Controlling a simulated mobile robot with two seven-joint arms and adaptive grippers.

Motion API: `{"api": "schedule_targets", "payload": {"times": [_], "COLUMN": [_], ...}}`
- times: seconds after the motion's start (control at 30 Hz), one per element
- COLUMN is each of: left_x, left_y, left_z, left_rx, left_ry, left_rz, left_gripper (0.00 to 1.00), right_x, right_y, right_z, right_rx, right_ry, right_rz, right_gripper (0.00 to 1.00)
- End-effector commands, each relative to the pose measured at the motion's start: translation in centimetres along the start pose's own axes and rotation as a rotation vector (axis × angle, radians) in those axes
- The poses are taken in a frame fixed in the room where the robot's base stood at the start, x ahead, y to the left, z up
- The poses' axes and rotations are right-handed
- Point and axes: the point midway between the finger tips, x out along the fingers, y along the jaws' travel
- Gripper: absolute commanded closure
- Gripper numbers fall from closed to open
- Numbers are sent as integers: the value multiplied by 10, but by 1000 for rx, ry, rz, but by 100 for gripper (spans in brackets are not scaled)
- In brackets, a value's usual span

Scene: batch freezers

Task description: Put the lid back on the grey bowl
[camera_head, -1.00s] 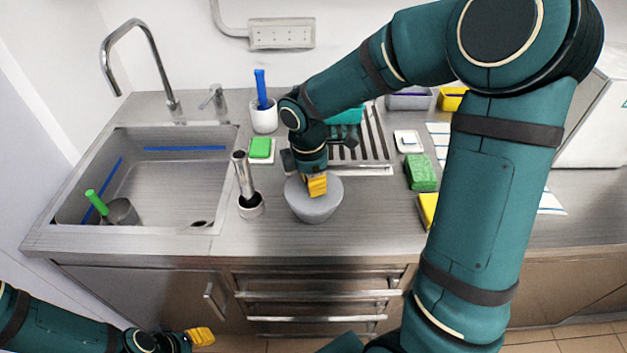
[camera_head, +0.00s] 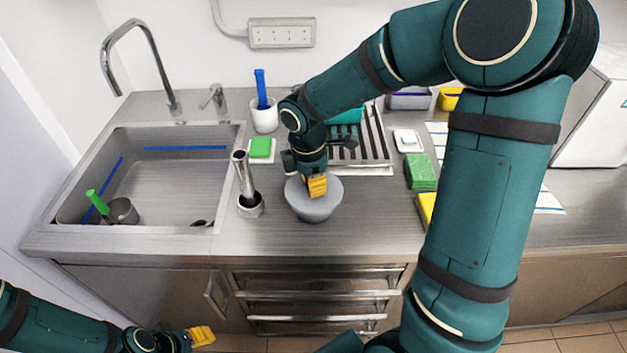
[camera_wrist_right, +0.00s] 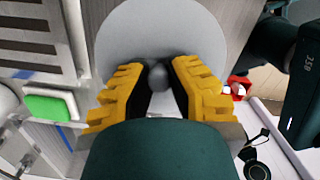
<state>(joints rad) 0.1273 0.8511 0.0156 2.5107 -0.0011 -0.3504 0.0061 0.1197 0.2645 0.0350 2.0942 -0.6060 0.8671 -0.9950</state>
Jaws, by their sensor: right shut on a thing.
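The grey bowl (camera_head: 314,213) stands on the steel counter just right of the sink. Its lid (camera_head: 331,188) lies over the bowl's mouth; whether it is fully seated I cannot tell. In the right wrist view the lid (camera_wrist_right: 160,38) is a pale grey disc with a round knob (camera_wrist_right: 158,76). My right gripper (camera_head: 317,192) is over the lid, its yellow fingers shut on the lid's knob. It also shows in the right wrist view (camera_wrist_right: 158,85). My left gripper (camera_head: 203,336) hangs low in front of the cabinets, away from the bowl; its finger opening is unclear.
A metal cup with a tall metal tool (camera_head: 247,190) stands close left of the bowl. Behind are a green sponge (camera_head: 260,148), a white cup (camera_head: 264,118) and a slotted drain (camera_head: 362,150). Green (camera_head: 421,172) and yellow sponges (camera_head: 427,208) lie right. The counter before the bowl is clear.

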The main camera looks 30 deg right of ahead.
Motion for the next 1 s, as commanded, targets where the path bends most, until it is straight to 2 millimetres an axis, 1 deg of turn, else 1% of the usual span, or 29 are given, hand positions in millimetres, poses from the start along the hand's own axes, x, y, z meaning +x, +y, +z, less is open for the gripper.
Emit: {"api": "schedule_targets", "payload": {"times": [0.97,1.0], "left_x": [-2,-2], "left_y": [1,1], "left_z": [0,0], "left_rx": [0,0], "left_ry": [0,0], "left_rz": [0,0], "left_gripper": [52,52], "right_x": [1,1], "right_y": [0,0], "right_z": [0,0], "right_rx": [0,0], "right_ry": [0,0], "right_rz": [0,0], "right_gripper": [100,75]}}
